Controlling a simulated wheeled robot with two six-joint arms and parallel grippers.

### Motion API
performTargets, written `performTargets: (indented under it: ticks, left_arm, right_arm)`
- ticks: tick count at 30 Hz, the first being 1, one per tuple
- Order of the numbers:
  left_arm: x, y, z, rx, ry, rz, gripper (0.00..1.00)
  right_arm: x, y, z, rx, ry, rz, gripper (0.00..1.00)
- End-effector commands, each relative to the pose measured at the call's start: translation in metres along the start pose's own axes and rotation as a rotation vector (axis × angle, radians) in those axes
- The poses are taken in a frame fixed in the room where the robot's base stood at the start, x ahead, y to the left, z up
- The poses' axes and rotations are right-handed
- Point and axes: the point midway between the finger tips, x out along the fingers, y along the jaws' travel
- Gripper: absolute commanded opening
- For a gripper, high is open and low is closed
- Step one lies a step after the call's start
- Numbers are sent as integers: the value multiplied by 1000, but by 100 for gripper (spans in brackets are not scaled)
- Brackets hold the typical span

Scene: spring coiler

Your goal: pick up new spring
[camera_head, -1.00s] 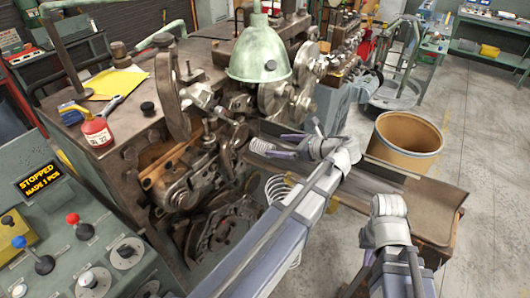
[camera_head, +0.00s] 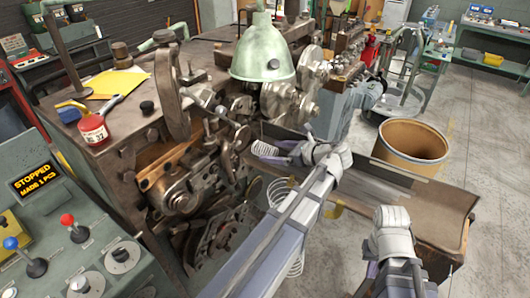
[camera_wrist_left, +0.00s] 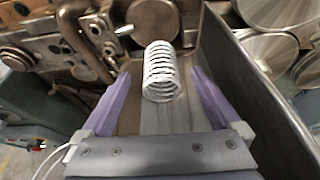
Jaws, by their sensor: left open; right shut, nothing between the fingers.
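The new spring is a pale wire coil (camera_wrist_left: 160,72) in the left wrist view, in the metal trough beside the machine. My left gripper (camera_head: 268,148) is open over the trough in the head view. In the left wrist view its purple fingers (camera_wrist_left: 160,84) stand on either side of the spring, with a gap on each side.
The coiling machine (camera_head: 130,135) stands at left, with a green lamp shade (camera_head: 262,50) above. The trough (camera_head: 425,195) runs right from it. A brown bin (camera_head: 412,145) stands behind the trough. A control panel (camera_head: 60,235) reads STOPPED, MADE 1 PCS.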

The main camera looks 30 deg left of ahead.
Motion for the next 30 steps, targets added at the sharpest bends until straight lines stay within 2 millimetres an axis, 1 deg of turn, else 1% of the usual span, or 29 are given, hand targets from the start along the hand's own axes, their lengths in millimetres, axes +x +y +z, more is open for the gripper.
performTargets:
  ticks: [6, 8, 11, 16, 30]
  left_arm:
    - [33, -1, -1, -2, 0, 2, 97]
    - [40, -1, 0, -2, 0, 2, 97]
    - [44, -1, 1, 0, 0, 0, 97]
    - [43, -1, 2, 0, 0, -1, 96]
    - [43, -1, 2, 0, 0, -1, 43]
  right_arm:
    - [13, -1, -1, 0, 0, 0, 0]
    - [15, -2, -1, 0, 0, 0, 0]
    - [16, -2, -1, 0, 0, 0, 0]
    - [15, -1, -1, 0, 0, 0, 0]
    - [15, -1, -1, 0, 0, 0, 0]
